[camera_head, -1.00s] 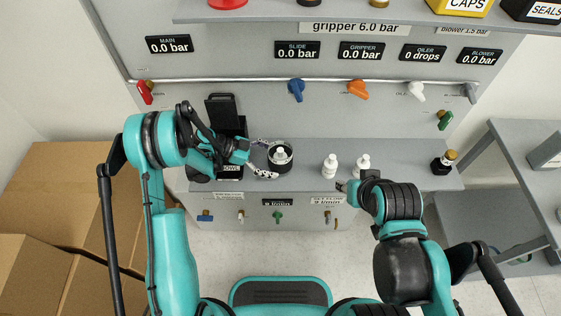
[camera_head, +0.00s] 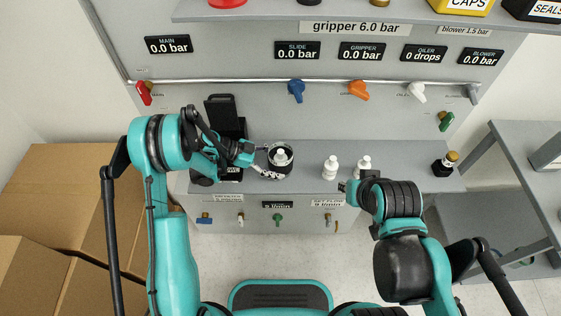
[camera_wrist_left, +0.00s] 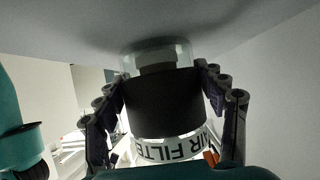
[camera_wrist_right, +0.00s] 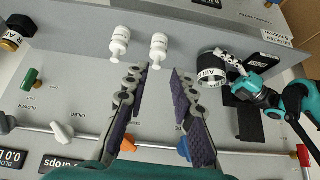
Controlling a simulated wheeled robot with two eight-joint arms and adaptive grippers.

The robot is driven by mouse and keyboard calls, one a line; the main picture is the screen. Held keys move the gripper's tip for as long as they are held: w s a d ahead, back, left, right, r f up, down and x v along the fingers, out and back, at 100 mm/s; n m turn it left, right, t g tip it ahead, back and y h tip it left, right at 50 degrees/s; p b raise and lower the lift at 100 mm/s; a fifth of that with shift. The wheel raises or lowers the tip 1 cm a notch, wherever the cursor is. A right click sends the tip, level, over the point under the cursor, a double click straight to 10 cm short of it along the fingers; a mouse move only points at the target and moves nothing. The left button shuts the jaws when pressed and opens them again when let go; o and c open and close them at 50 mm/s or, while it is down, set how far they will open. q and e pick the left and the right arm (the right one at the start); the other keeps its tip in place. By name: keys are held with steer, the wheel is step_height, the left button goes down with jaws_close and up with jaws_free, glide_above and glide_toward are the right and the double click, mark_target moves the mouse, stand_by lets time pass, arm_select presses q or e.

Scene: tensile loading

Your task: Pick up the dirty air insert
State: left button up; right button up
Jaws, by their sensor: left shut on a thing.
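A black air filter bowl (camera_head: 283,168) with a white object (camera_head: 280,156) standing in its top sits on the bench. In the left wrist view the bowl (camera_wrist_left: 165,103) carries a white band reading AIR FILTER. My left gripper (camera_head: 270,163) is shut on the bowl, one finger on each side. Two white bottle-shaped inserts (camera_head: 330,167) (camera_head: 363,166) stand upright to its right; they also show in the right wrist view (camera_wrist_right: 118,42) (camera_wrist_right: 158,50). I cannot tell which insert is the dirty one. My right gripper (camera_wrist_right: 165,72) is open and empty, near the inserts.
A black stand (camera_head: 224,115) is behind my left gripper, partly hidden by it. A dark bottle with a gold cap (camera_head: 444,163) stands at the bench's right end. Coloured valve handles, such as a blue one (camera_head: 296,90), line the panel behind. Cardboard boxes (camera_head: 70,190) stand at left.

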steer(key=w+a+r+m+g, duration=0.1)
steer(key=w+a+r+m, duration=0.2)
steer(key=w+m, duration=0.1)
steer(key=m+g, duration=0.6)
steer(key=m, duration=0.7)
glide_above(281, 151)
steer(key=f, duration=1)
steer(key=shift+d+f, duration=0.25)
steer(key=shift+f, duration=0.1)
steer(key=shift+a+f, duration=0.15)
steer(key=shift+f, duration=1.2)
steer(key=shift+a+f, duration=0.15)
steer(key=shift+f, duration=1.2)
jaws_close()
